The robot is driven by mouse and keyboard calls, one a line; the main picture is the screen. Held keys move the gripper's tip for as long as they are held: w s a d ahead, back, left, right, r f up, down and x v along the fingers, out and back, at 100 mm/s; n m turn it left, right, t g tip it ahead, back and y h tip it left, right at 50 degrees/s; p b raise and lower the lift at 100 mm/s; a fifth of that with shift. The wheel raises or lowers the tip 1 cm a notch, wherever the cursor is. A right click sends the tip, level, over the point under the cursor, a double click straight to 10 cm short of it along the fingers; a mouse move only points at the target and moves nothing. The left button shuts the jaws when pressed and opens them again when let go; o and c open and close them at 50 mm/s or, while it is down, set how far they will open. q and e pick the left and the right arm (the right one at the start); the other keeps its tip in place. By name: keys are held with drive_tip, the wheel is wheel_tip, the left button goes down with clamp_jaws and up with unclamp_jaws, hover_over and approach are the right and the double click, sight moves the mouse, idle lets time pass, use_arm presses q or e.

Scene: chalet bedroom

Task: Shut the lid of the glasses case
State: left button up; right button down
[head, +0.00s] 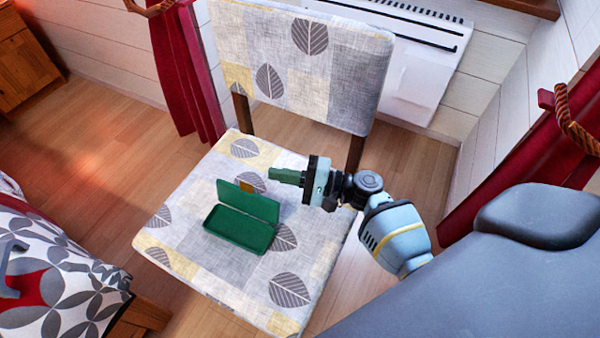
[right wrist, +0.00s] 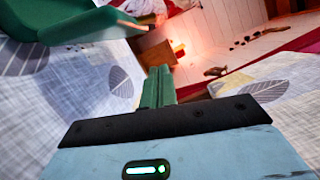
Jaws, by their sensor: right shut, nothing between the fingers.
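The green glasses case (head: 238,228) lies on the patterned seat of the chair, in the middle of the head view. Its lid (head: 248,203) stands up steeply along the far side, so the case is open. My right gripper (head: 275,176) is shut and empty. It is just beyond and to the right of the raised lid in the head view, apparently apart from it. In the right wrist view, its closed green fingers (right wrist: 158,86) point away over the seat, and part of the green case (right wrist: 85,25) shows at the upper left. My left gripper is not seen.
The chair's padded backrest (head: 300,60) rises behind the case. The chair seat (head: 195,230) is otherwise clear around it. A bed with patterned bedding (head: 60,290) is at the lower left, and a red curtain (head: 185,70) hangs behind.

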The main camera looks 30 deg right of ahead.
sight(247, 198)
drive_tip(key=shift+x, duration=1)
drive_tip(key=shift+s+a+r+p, duration=0.25)
drive_tip(key=shift+s+a, duration=0.15)
drive_tip(key=shift+a, duration=0.2)
drive_tip(key=shift+s+a+r+p, duration=0.15)
drive_tip(key=shift+s+a+r, duration=0.1)
drive_tip(key=shift+s+a, duration=0.5)
drive_tip(key=shift+a, duration=0.3)
